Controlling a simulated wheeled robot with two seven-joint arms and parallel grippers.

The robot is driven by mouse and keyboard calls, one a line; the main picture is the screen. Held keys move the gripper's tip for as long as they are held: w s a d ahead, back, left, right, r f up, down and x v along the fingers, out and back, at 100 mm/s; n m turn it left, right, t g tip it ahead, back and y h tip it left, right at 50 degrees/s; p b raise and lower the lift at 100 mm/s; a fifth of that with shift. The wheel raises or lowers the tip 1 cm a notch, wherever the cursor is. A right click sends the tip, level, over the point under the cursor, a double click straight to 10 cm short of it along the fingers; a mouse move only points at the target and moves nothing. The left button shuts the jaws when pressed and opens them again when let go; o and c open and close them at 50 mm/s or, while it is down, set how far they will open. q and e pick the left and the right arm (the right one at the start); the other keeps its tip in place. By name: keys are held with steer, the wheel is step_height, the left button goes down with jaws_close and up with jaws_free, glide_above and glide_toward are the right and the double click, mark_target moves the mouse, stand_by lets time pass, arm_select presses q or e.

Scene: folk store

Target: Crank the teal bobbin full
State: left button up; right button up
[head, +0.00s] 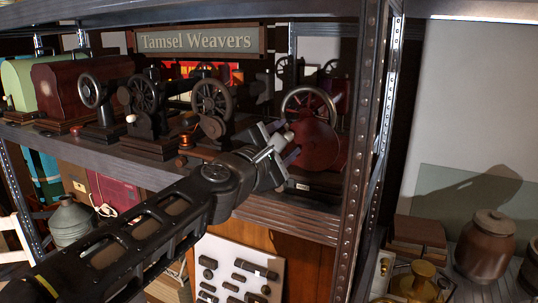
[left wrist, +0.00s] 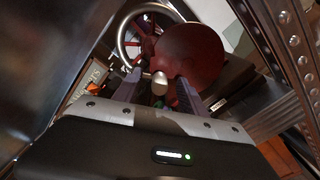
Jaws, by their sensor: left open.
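A dark red machine (head: 318,147) with a round red disc and a metal handwheel (head: 308,92) stands on the right end of the shelf. In the left wrist view the red disc (left wrist: 195,50) and the wheel's bright rim (left wrist: 124,38) fill the upper middle. My left gripper (head: 284,141) is open in front of the machine. In the left wrist view a pale rounded crank knob (left wrist: 159,84) shows between its two fingers, with gaps at the sides. I cannot make out a teal bobbin in either view. My right gripper is not in view.
Several black sewing machines with wheels (head: 212,100) line the shelf (head: 110,150) to the left. A perforated post (head: 362,150) stands close to the red machine's right. A brown jar (head: 486,245) and a brass item (head: 415,282) sit lower right.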

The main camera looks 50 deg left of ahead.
arm_select(q)
steer(key=shift+s, duration=0.1)
steer(key=p+v, duration=0.3)
steer(key=v, duration=0.6)
stand_by(0.6)
stand_by(0.6)
